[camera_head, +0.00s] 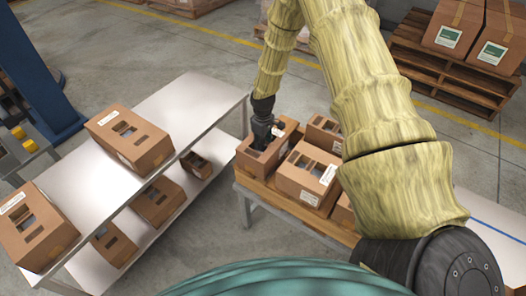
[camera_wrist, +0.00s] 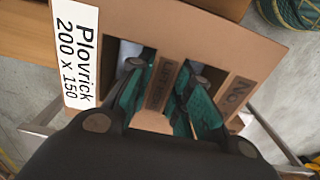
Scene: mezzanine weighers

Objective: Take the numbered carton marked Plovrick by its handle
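The Plovrick carton (camera_wrist: 225,30) is brown cardboard. Its white label (camera_wrist: 76,60) reads "Plovrick 200 x 150" in the wrist view. A narrow cardboard handle strip (camera_wrist: 160,88) with dark print runs between two openings in its top. My gripper (camera_wrist: 164,66) reaches down at the carton, with one fingertip at the opening on each side of the strip. Whether the fingers press on the strip is unclear. In the head view my gripper (camera_head: 263,138) is down in the top of the carton (camera_head: 253,162), which stands at the left end of a wooden-topped table.
Another labelled carton (camera_head: 307,176) stands close on the right, with more behind it and partly behind my arm. A white two-level shelf table (camera_head: 180,98) with several cartons stands left. Pallets with cartons (camera_head: 447,75) are at the back right. Floor lies between the tables.

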